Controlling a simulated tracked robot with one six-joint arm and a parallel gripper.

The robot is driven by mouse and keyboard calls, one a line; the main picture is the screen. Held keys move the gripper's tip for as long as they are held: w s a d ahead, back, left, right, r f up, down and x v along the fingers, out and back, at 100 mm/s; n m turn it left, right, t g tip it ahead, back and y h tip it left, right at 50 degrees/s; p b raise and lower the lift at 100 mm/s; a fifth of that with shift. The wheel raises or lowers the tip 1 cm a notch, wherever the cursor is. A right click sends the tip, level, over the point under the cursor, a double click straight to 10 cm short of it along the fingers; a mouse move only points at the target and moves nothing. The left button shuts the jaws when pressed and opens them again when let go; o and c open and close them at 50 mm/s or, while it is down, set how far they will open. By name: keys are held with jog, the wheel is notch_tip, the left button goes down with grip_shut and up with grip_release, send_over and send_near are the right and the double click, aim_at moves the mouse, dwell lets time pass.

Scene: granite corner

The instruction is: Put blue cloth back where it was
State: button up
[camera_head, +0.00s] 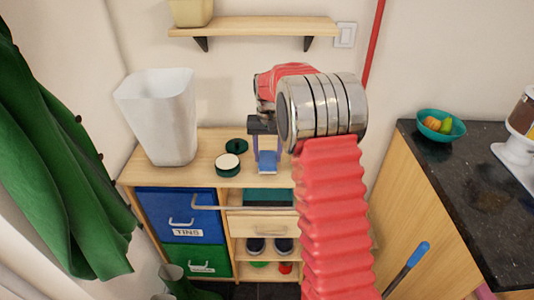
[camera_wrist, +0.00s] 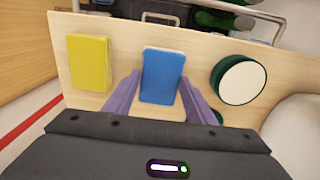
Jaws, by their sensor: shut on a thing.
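The blue cloth (camera_wrist: 162,76) is a small flat folded rectangle. In the wrist view it sits between the two purple fingers of my gripper (camera_wrist: 160,95), which are shut on it. In the head view the blue cloth (camera_head: 267,168) shows low between the fingers of my gripper (camera_head: 267,160), over the wooden cabinet top (camera_head: 205,150). I cannot tell whether the cloth touches the top. In the wrist view a yellow cloth (camera_wrist: 88,63) lies flat on the wood, left of the blue one.
A round dark green tin with a pale top (camera_head: 228,164) and a dark green lid (camera_head: 237,146) stand left of my gripper. A tall white bin (camera_head: 163,120) is further left. A wooden shelf (camera_head: 255,27) is above. A dark counter with a teal bowl (camera_head: 442,128) is at right.

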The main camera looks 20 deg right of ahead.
jog(key=shift+f, duration=0.5)
dwell(0.3)
jog(key=o, duration=1.2)
jog(key=shift+r, duration=0.1)
notch_tip(320, 180, up, 14)
jog(key=shift+f, duration=0.25)
